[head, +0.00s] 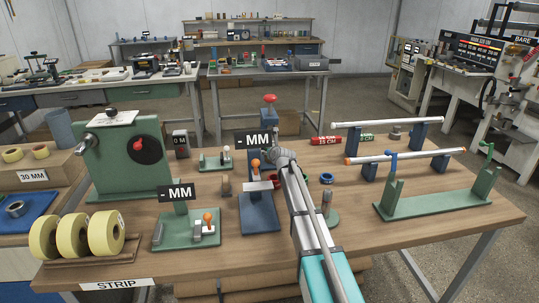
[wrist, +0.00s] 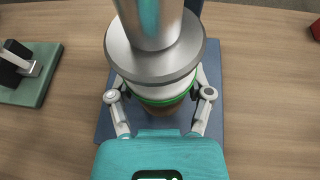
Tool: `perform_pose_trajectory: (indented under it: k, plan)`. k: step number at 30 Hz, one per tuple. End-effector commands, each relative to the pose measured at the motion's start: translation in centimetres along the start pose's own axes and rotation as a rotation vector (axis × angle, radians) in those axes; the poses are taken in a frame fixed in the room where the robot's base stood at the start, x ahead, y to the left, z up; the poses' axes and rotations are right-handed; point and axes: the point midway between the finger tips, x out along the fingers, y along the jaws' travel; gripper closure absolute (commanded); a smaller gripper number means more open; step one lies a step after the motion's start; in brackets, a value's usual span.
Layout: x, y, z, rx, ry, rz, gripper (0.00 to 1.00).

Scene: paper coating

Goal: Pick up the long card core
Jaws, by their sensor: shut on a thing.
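My gripper (wrist: 162,125) shows from above in the wrist view, its two fingers on either side of a brown, card-coloured round piece (wrist: 165,108). The fingers are shut on this piece, which looks like the card core. Only a small part of it shows below my wrist's green ring, so its length cannot be told. Both fingertips are partly hidden by the teal arm housing. In the head view my gripper (head: 277,172) is over the right side of a blue-based stand (head: 260,220) with an orange knob, and the held piece cannot be made out there.
A green-based fixture (head: 190,236) stands left of the blue stand. Several yellow rolls (head: 75,236) stand at the front left. Two long pale bars (head: 388,124) rest on blue supports at the right, behind a green stand (head: 435,204). Bare wood lies at the front right.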

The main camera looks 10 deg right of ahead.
Motion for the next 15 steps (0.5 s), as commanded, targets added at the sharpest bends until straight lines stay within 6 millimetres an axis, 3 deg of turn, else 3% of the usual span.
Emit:
perform_pose_trajectory:
  k: [15]
  plan:
    - [-0.5,0.1,1.2,0.000,0.000,0.001,0.80]
